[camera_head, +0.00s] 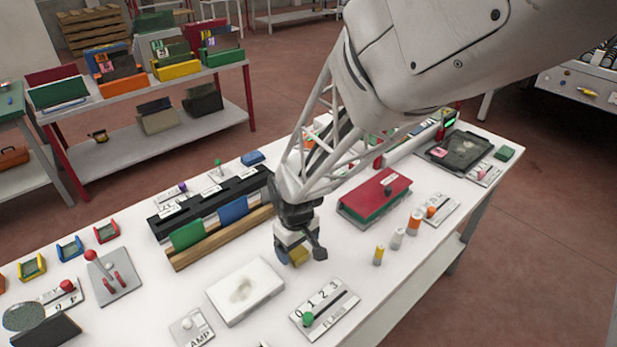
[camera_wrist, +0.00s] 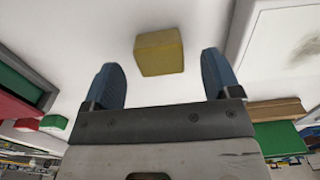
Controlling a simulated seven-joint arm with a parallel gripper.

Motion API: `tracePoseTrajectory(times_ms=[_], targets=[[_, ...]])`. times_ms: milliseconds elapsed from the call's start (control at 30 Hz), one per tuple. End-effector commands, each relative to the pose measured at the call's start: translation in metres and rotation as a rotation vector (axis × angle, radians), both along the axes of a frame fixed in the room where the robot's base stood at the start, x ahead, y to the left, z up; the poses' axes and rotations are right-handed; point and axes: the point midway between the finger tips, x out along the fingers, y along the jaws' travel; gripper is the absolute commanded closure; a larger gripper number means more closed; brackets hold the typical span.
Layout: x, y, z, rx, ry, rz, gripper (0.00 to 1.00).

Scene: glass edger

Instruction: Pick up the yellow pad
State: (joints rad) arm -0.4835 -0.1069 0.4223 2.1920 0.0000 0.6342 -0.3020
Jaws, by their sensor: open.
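The yellow pad (camera_wrist: 160,53) is a small block on the white table. In the wrist view it lies in the gap between my gripper's two blue fingers (camera_wrist: 161,62), with clear space on both sides. The fingers are open and do not touch it. In the head view my gripper (camera_head: 300,248) is low over the table, and a yellow patch of the pad (camera_head: 298,257) shows beneath it, the rest hidden by the gripper. I cannot tell the exact height of the fingertips over the table.
A white slab with a grey stain (camera_head: 245,291) lies close by at front left. A wooden-fronted rack (camera_head: 220,238) holds green and blue plates behind it. A red and green box (camera_head: 375,194) and small cylinders (camera_head: 397,238) stand to the right. A 0-1-2-3 slider panel (camera_head: 324,308) is in front.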

Motion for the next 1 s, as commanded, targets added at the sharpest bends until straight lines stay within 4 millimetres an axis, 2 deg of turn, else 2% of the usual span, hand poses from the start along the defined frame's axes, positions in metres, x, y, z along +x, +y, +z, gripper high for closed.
tracePoseTrajectory(times_ms=[100,267,833,867,1000], targets=[[0.000,0.000,-0.015,-0.001,0.003,0.000,0.17],[0.000,0.000,-0.025,0.000,0.000,0.000,0.17],[0.000,0.000,-0.026,0.000,0.000,0.000,0.17],[0.000,0.000,-0.026,0.000,0.000,0.000,0.19],[0.000,0.000,-0.026,0.000,0.000,0.000,0.40]])
